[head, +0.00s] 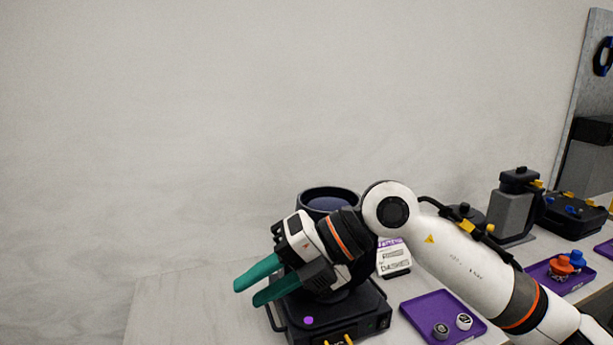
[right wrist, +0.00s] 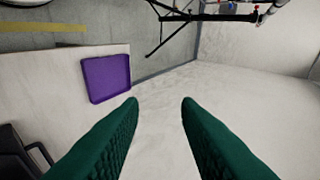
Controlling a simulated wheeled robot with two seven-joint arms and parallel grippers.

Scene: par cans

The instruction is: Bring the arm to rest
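My right gripper (head: 255,285) has two green fingers and reaches in from the right in the head view. It is in front of a black par can (head: 330,194) that stands on a black base (head: 372,319), and hides part of it. In the right wrist view the two fingers (right wrist: 160,102) are spread apart with nothing between them. I cannot tell from the head view how far the gripper is from the can. My left gripper is in neither view.
A purple tray (head: 420,312) with two small round parts is on the table. Another purple tray (head: 585,285) holds orange and blue knobs. A white label card (head: 393,258) stands behind my arm. Grey and black equipment (head: 515,210) is at the right. An empty purple tray (right wrist: 106,78) shows in the wrist view.

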